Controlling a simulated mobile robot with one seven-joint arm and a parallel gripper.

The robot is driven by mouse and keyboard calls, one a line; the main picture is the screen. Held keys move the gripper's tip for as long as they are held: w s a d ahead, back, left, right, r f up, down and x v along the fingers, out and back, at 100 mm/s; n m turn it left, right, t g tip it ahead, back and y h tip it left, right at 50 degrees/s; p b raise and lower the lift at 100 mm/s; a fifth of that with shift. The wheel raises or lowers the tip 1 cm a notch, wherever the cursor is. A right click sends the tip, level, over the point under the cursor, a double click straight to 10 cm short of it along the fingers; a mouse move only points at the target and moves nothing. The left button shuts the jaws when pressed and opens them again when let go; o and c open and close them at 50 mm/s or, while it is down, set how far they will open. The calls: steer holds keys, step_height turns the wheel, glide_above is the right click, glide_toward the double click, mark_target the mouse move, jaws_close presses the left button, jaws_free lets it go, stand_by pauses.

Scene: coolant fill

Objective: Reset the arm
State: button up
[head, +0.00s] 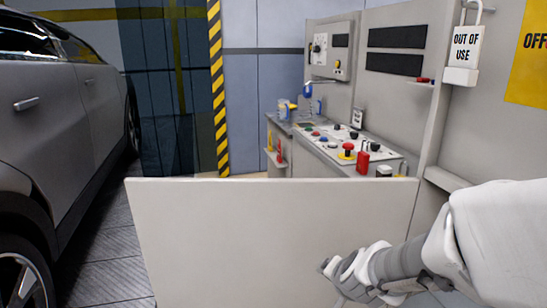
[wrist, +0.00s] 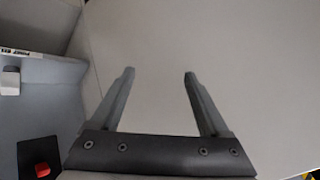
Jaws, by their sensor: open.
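My arm (head: 400,265) reaches in from the lower right of the head view, in front of a pale panel (head: 240,235). In that view its end is at the bottom edge and the fingers are not clearly seen. In the wrist view my gripper (wrist: 158,72) shows two dark fingers spread wide apart. Nothing is between them. A plain light grey surface (wrist: 240,50) fills the view beyond the fingers. I cannot tell whether the fingertips touch it.
A control desk (head: 310,145) with coloured buttons stands behind the panel. A grey car (head: 60,120) is at left, with open floor (head: 110,265) beside it. A striped post (head: 217,90) stands behind. A padlock tag (head: 464,48) reads "OUT OF USE". A red button (wrist: 42,170) shows lower left in the wrist view.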

steer(key=s+a+r+n+g+y, duration=0.1)
steer(key=s+a+r+n+y, duration=0.2)
steer(key=s+r, duration=0.35)
steer(key=s+d+r+n+g+h+p, duration=0.1)
steer(key=s+d+r+n, duration=0.15)
steer(key=s, duration=0.35)
steer(key=s+d+r+n+g+h+p, duration=0.1)
steer(key=s+d+r+n+h, duration=0.1)
steer(key=s+r+n, duration=0.3)
step_height(320, 180, up, 17)
steer(key=m+p, duration=0.2)
steer(key=p, duration=1.6)
steer(key=shift+s+a+r, duration=0.15)
steer(key=shift+s+a, duration=0.1)
steer(key=shift+a, duration=0.05)
steer(key=shift+m, duration=0.25)
steer(key=c, duration=0.5)
steer(key=shift+o, duration=0.2)
steer(key=shift+a, duration=0.2)
